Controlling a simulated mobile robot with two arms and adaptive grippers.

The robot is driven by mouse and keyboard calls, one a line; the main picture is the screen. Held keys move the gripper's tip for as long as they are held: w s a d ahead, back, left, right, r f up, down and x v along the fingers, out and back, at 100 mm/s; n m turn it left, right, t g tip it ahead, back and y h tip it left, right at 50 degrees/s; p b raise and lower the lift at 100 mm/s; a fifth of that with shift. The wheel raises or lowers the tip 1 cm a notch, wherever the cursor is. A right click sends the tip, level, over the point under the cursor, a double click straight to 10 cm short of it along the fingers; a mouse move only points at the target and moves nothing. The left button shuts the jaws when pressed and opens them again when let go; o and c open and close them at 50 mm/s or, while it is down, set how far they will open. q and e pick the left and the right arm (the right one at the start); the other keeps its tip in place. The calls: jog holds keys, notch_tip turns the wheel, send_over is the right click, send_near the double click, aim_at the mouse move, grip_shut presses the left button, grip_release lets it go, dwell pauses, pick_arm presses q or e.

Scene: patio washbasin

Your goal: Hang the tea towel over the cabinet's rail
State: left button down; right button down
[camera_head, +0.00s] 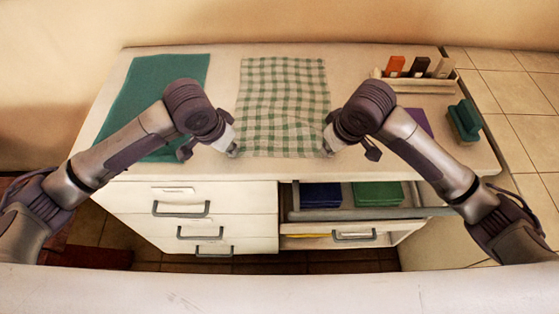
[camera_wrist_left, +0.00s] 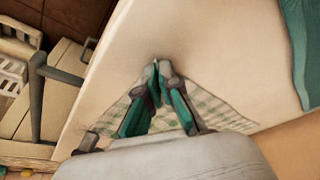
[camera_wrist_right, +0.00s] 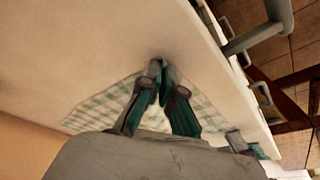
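The green-and-white checked tea towel (camera_head: 283,95) lies flat on the cabinet top (camera_head: 222,85). My left gripper (camera_head: 235,152) is at its front left corner, its fingertips together on the cloth there, as the left wrist view (camera_wrist_left: 158,65) shows. My right gripper (camera_head: 328,152) is at the front right corner, its fingertips likewise together on the cloth in the right wrist view (camera_wrist_right: 161,66). The grey rail (camera_head: 370,213) runs across the cabinet's front at the right, before an open bay. Part of the rail (camera_wrist_left: 37,95) shows in the left wrist view.
A teal cloth (camera_head: 185,70) lies at the left of the top. A rack (camera_head: 410,86) with several upright items, a green brush (camera_head: 465,120) and a purple item (camera_head: 418,122) are at the right. Folded blue (camera_head: 320,194) and green (camera_head: 377,193) cloths sit in the bay. Drawer handles (camera_head: 181,210) protrude at front left.

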pick_arm(q)
jog(key=shift+a, duration=0.1)
pick_arm(e)
jog(key=shift+d+f, duration=0.1)
jog(key=shift+d, duration=0.05)
